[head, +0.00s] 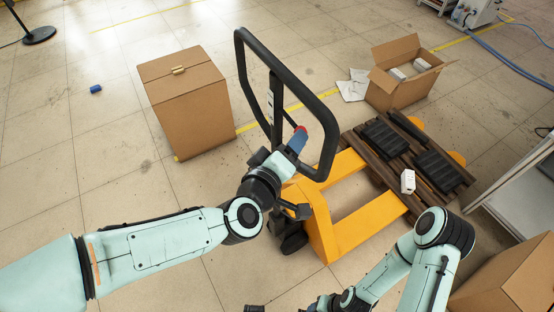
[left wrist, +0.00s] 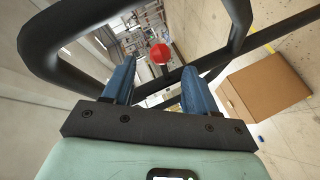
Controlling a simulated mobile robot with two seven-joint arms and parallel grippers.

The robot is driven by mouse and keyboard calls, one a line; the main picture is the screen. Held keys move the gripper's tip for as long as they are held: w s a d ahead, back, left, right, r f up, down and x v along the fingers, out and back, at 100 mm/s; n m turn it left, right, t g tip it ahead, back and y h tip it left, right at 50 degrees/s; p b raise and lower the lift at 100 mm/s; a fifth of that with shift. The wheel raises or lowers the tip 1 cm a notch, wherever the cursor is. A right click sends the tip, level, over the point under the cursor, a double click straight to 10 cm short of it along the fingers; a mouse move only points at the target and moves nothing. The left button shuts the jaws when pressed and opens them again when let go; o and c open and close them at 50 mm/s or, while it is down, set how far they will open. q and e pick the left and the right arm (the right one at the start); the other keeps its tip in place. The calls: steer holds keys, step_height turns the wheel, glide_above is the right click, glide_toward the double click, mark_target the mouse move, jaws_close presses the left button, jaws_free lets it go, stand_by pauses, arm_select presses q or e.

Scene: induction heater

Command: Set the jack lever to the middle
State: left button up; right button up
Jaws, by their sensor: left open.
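The yellow pallet jack (head: 322,222) stands on the floor with its black loop handle (head: 240,72) upright. The jack lever's red knob (head: 300,128) shows near the handle's lower right side. In the left wrist view the red knob (left wrist: 160,53) is beyond and between the blue fingers, with a visible gap on each side. My left gripper (head: 297,141) is open at the handle, its blue fingers close to the knob. Whether a finger touches it cannot be told. The lever's shaft is mostly hidden. My right arm reaches the bottom edge, where its gripper is too cut off to read.
A closed cardboard box (head: 187,110) stands left of the handle. A dark wooden pallet (head: 384,172) with black parts and a white item (head: 408,181) lies on the forks. An open box (head: 398,91) is behind it. The floor at left is mostly clear.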

arm_select(q)
steer(key=v, duration=0.7)
steer(key=shift+p, duration=0.45)
arm_select(e)
steer(key=shift+w+r, duration=0.35)
steer(key=shift+r, duration=0.25)
arm_select(q)
steer(key=w+a+f+m+g+y, duration=0.1)
steer(key=a+f+g, duration=0.25)
steer(key=f, duration=1.15)
steer(key=w+a+f+m+g+y, duration=0.15)
steer(key=f+g, duration=0.25)
steer(key=f, duration=1.2)
steer(key=s+a+f+g, duration=0.1)
steer(key=s+f+g, duration=0.2)
steer(key=s+f, duration=0.7)
steer(key=s+a+f+m+g, duration=0.1)
steer(key=s+f+g, duration=0.3)
steer(key=s+f, duration=0.6)
steer(key=shift+s+a+f+h, duration=0.2)
steer(key=shift+s+a+h, duration=0.3)
steer(key=shift+a, duration=0.3)
arm_select(e)
steer(key=shift+w+r, duration=0.1)
steer(key=shift+r, duration=0.15)
arm_select(q)
steer(key=shift+g, duration=0.25)
